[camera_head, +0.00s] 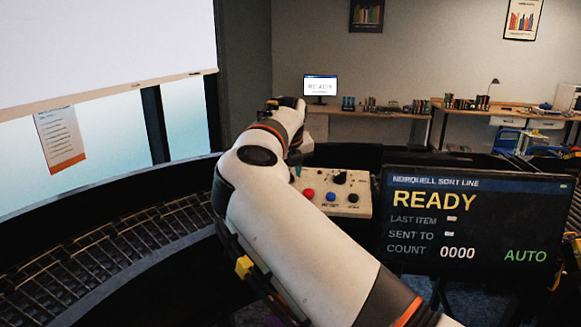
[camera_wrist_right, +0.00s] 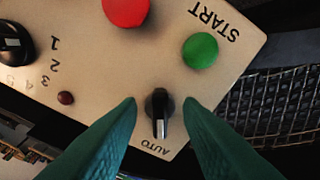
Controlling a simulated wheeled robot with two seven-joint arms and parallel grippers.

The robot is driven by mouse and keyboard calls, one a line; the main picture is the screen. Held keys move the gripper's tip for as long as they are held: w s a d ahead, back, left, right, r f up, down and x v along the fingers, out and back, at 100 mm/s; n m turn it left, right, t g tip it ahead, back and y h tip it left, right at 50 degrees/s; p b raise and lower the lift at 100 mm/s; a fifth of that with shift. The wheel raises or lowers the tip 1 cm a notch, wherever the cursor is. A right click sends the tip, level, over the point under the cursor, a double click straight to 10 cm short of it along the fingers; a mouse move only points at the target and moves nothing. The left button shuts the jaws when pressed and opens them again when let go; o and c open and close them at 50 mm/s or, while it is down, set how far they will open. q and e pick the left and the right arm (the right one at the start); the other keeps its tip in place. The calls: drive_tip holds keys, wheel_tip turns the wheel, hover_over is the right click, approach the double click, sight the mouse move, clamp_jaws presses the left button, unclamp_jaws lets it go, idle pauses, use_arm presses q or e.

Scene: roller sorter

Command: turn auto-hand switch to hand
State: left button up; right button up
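The auto-hand switch (camera_wrist_right: 158,114) is a small black knob at the corner of the beige control panel (camera_wrist_right: 95,55). Its white pointer line faces the AUTO label in the right wrist view. My right gripper (camera_wrist_right: 161,104) is open, with one green finger on each side of the knob and a visible gap to both. In the head view my right arm hides the switch; a bit of green finger (camera_head: 297,171) shows at the panel's left end. The screen (camera_head: 475,222) reads READY, count 0000 and AUTO. My left gripper is not in view.
A green START button (camera_wrist_right: 200,50), a red button (camera_wrist_right: 126,10), a small dark red lamp or button (camera_wrist_right: 66,98) and a larger black knob (camera_wrist_right: 12,48) share the panel. A roller conveyor (camera_head: 110,250) curves along the left.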

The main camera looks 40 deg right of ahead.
drive_tip(key=shift+w+f, duration=0.1)
drive_tip(key=shift+f, duration=0.1)
drive_tip(key=shift+c, duration=0.2)
clamp_jaws()
